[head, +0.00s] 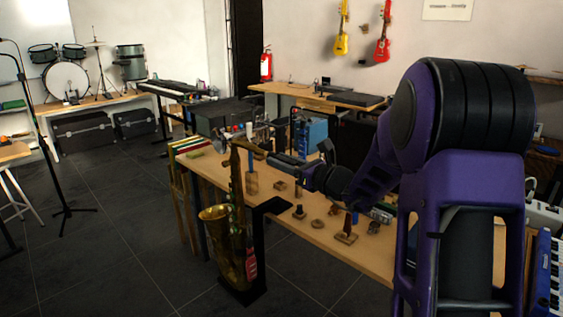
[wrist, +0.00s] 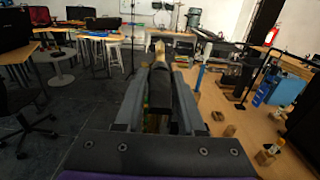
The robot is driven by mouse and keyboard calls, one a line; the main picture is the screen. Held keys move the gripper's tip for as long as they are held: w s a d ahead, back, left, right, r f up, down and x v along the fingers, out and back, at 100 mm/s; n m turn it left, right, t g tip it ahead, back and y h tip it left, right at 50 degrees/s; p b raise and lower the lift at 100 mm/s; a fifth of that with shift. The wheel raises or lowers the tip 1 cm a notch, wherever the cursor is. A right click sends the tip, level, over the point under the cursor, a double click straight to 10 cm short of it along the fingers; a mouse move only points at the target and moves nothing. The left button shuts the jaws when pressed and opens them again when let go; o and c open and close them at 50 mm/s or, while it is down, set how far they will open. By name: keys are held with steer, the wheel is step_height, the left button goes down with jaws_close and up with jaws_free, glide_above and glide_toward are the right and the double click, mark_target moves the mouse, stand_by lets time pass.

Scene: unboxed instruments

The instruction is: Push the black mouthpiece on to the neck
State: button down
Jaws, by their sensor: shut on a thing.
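The brass saxophone (head: 236,225) stands upright on a black stand at the near left end of the workbench. Its neck (head: 247,146) bends right at the top, toward my gripper (head: 273,158). In the wrist view, my gripper (wrist: 163,85) is shut on the black mouthpiece (wrist: 160,90), which points away from the palm. The brass neck end (wrist: 160,49) shows straight beyond the mouthpiece, in line with it. The two look very close or touching; I cannot tell how far the mouthpiece is on. In the head view the mouthpiece is not clear against the dark fingers.
The wooden workbench (head: 215,177) holds several small wooden blocks and parts under my arm, and a blue case (head: 310,135) at its back. A microphone stand (head: 62,185) stands at left. The dark floor left of the saxophone is clear.

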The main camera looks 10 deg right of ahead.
steer(key=shift+w+a+r, duration=0.1)
steer(key=shift+w+a, duration=0.2)
steer(key=shift+w, duration=0.05)
stand_by(1.1)
steer(key=shift+c, duration=2.2)
jaws_free()
steer(key=shift+c, duration=0.9)
steer(key=shift+d, duration=0.1)
steer(key=shift+b+v, duration=0.3)
steer(key=shift+v, duration=2.7)
